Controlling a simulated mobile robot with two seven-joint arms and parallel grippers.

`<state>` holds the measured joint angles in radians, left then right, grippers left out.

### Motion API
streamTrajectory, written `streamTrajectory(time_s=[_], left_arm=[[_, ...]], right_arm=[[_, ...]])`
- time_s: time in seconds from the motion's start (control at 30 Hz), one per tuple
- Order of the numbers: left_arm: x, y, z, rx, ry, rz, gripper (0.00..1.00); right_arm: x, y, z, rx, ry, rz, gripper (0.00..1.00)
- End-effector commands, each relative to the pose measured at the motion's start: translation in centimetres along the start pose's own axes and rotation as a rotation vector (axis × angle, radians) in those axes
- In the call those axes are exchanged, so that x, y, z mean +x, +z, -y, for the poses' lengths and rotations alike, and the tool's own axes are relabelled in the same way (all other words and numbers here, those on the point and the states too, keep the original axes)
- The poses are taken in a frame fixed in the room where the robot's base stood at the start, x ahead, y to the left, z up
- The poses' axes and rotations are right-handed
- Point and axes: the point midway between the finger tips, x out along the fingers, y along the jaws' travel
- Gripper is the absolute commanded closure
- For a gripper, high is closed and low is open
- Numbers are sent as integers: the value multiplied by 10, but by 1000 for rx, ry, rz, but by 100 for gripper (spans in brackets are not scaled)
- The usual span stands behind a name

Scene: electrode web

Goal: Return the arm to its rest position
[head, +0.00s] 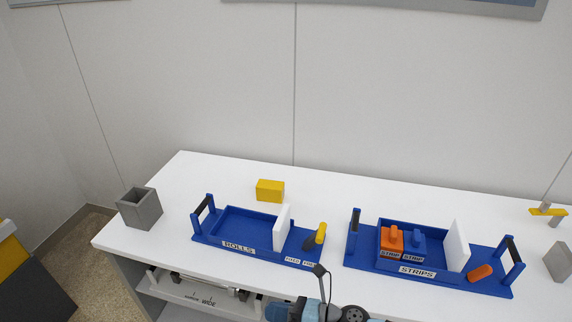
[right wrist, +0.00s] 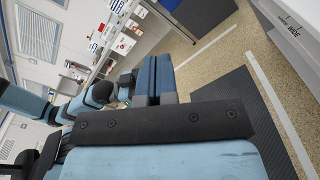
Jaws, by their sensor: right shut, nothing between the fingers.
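My right arm (head: 325,310) shows at the bottom of the head view, in front of the white table's near edge. In the right wrist view my right gripper (right wrist: 154,82) is shut, with its fingers together and nothing held. It hangs clear of the table, over the speckled floor. My left gripper is not in view.
On the white table (head: 170,190) stand a blue ROLLS tray (head: 210,238), a blue STRIPS tray (head: 365,262) with orange and blue blocks, a yellow block (head: 270,190) and a grey open box (head: 140,208). A shelf (head: 180,311) lies below the tabletop.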

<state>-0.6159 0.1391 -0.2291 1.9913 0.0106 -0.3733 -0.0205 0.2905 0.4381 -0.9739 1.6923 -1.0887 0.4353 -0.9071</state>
Motion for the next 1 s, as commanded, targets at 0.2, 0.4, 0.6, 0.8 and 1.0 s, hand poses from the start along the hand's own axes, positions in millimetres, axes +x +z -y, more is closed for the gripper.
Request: streamTrajectory(time_s=[0.2,0.4,0.6,0.8,1.0], left_arm=[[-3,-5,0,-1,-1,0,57],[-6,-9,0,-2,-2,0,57],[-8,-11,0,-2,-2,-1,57],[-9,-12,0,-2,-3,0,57],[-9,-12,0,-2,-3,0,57]], right_arm=[[-35,14,-3,820,-77,482,100],[-110,-23,22,1556,-126,915,100],[-189,-94,26,2144,-132,1314,100],[-228,-136,17,2415,-115,1530,100],[-234,-142,16,2451,-109,1560,100]])
